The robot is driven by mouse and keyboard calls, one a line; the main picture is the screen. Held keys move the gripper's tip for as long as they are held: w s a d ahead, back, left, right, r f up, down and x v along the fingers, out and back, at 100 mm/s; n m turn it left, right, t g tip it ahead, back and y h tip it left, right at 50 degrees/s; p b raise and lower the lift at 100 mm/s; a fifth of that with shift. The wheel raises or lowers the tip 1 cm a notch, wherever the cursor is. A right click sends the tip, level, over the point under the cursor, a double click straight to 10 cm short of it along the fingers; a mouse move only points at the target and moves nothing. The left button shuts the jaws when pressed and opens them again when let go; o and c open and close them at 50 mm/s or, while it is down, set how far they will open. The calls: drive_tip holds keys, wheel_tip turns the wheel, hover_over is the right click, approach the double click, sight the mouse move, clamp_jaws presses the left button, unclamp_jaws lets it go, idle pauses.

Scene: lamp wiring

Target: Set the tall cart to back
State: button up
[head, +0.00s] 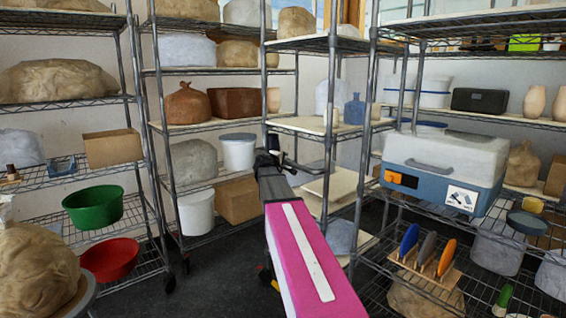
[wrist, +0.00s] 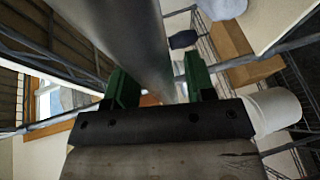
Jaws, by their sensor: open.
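A tall, narrow grey wire rack with pale boards on its shelves (head: 300,127) stands in the middle of the head view; it looks like the tall cart, though its base is hidden behind my arm. My gripper (head: 272,150) is at its front left post, at about the height of the middle shelf. In the wrist view a thick grey post (wrist: 150,45) runs between the two green fingers of my gripper (wrist: 162,88). The fingers are open around the post, with gaps visible; I cannot tell whether either touches it.
A wider rack with clay bags, white buckets (head: 238,152) and a cardboard box stands close at left. Another rack at right holds a blue-grey cool box (head: 445,168) and a plate stand. A green bowl (head: 93,206) sits far left. Dark floor (head: 210,275) shows between the racks.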

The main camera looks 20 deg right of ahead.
drive_tip(key=shift+w+d, duration=0.15)
drive_tip(key=shift+d, duration=0.05)
clamp_jaws()
drive_tip(key=shift+a, duration=0.1)
drive_tip(key=s+a, duration=0.5)
drive_tip(key=a, duration=1)
drive_tip(key=s+a, duration=0.6)
drive_tip(key=a, duration=1)
drive_tip(key=s+a, duration=0.6)
drive_tip(key=a, duration=1)
drive_tip(key=shift+a, duration=0.1)
unclamp_jaws()
drive_tip(key=shift+s, duration=0.1)
